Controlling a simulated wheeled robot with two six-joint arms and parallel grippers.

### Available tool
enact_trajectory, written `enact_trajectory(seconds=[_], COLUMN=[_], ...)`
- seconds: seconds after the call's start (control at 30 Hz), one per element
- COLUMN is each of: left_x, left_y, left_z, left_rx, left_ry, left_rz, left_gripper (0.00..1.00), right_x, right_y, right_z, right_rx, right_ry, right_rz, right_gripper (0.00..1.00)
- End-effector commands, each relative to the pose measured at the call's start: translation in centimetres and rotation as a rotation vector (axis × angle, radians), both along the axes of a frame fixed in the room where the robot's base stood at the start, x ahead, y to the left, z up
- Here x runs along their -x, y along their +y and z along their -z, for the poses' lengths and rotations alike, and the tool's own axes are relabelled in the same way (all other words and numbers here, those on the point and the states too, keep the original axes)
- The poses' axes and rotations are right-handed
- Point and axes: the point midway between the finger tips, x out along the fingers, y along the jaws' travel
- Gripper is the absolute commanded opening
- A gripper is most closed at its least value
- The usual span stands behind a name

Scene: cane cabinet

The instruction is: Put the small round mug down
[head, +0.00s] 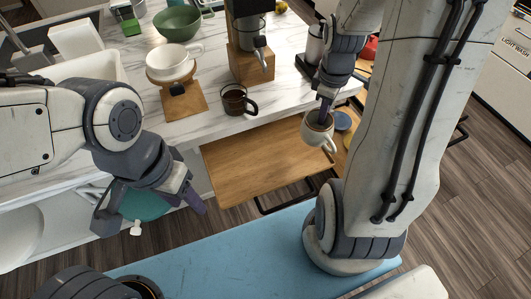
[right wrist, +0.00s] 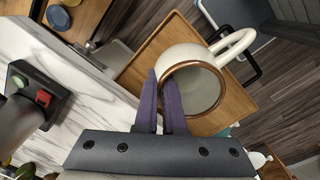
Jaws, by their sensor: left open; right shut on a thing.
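The small round mug (head: 319,143) is white with a brown rim. My right gripper (head: 325,112) is shut on its rim from above. In the right wrist view the mug (right wrist: 192,65) shows its open mouth, with the purple fingers (right wrist: 164,92) at its rim and the white handle pointing away to the upper right. The mug hangs over the right part of a wooden pull-out board (head: 255,165); I cannot tell whether it touches it. My left gripper (head: 150,212) is open and empty, left of the board.
A dark brown glassy mug (head: 237,101) stands near the edge of the marble counter (head: 200,133). A white dripper (head: 172,62) and a wooden-based coffee maker (head: 250,62) stand behind. A blue round lid or dish (head: 342,121) is right of the held mug. The board's middle is clear.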

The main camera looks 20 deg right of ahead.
Motion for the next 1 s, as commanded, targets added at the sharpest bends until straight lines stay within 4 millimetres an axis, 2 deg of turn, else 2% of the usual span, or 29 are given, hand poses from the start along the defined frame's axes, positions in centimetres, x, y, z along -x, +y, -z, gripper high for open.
enact_trajectory(seconds=[0.13, 0.4, 0.6, 0.77, 1.0], left_x=[0.0, 0.0, 0.0, 0.0, 0.0], left_y=[0.0, 0.0, 0.0, 0.0, 0.0], left_z=[-0.2, -1.0, -1.4, -1.6, -2.0], left_rx=[0.000, 0.000, 0.000, 0.000, 0.000], left_ry=[0.000, 0.000, 0.000, 0.000, 0.000], left_rz=[0.000, 0.000, 0.000, 0.000, 0.000], left_gripper=[0.50, 0.50, 0.50, 0.50, 0.50], right_x=[-0.8, -4.6, -6.7, -7.1, -7.1], right_y=[1.1, 5.9, 8.3, 8.9, 8.9], right_z=[0.7, 4.3, 6.3, 7.2, 10.4], right_rx=[-0.002, -0.001, 0.000, 0.000, 0.000], right_ry=[0.004, 0.004, 0.002, 0.001, 0.001], right_rz=[-0.025, -0.027, -0.023, -0.020, -0.019], right_gripper=[0.00, 0.00, 0.00, 0.00, 0.00])
